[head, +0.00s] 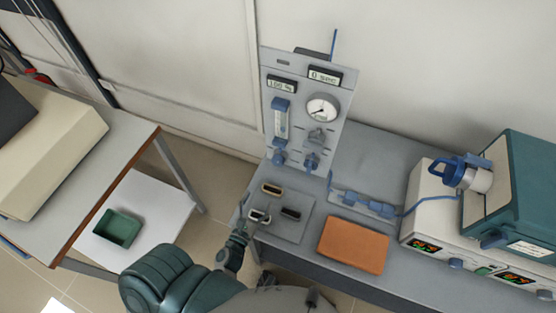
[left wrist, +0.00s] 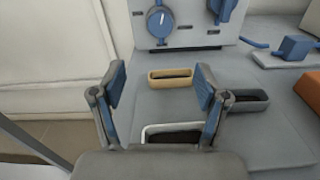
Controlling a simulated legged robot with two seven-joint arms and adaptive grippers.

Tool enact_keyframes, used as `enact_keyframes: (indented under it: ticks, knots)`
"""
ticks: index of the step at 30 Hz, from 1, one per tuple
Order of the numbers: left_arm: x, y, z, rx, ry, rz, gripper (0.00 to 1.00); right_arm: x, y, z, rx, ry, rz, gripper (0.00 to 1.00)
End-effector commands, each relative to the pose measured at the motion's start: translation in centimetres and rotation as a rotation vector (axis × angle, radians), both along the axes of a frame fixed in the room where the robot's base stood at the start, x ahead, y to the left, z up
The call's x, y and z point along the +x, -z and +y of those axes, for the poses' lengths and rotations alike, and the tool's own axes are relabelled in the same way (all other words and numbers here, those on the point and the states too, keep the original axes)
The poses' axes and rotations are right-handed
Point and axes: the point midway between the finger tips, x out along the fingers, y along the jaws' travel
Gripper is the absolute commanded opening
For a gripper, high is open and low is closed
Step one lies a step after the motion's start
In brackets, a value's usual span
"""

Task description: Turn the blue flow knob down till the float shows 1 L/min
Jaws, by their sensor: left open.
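The blue flow knob (head: 279,158) sits low on the grey gas panel (head: 342,100), below the float tube (head: 281,122). The knob shows in the left wrist view (left wrist: 160,22) with a white pointer mark. The float level is too small to read. A second blue knob (head: 312,161) is to its right, and it shows at the top of the left wrist view (left wrist: 222,10). My left gripper (left wrist: 160,82) is open and empty, in front of the panel and apart from the knob; it also shows in the head view (head: 247,228). My right gripper is not in view.
A tan boat (head: 271,188), a white-rimmed boat (head: 259,216) and a dark boat (head: 291,213) lie on a grey mat (head: 290,234) before the panel. An orange block (head: 353,246) and the furnace (head: 515,190) stand to the right. A gauge (head: 322,108) is above.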

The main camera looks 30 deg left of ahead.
Motion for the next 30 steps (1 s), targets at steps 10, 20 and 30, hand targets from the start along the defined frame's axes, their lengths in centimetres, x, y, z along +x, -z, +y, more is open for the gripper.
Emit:
enact_keyframes:
  ticks: [10,20,30]
  knots:
    - [8.1,-0.3,0.5,0.004,0.002,-0.003,0.74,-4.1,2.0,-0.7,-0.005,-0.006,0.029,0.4]
    - [14.6,0.0,0.8,0.003,0.001,0.0,0.74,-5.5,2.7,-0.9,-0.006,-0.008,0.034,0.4]
    - [16.2,0.1,0.9,0.003,0.001,0.002,0.74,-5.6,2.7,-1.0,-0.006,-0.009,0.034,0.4]
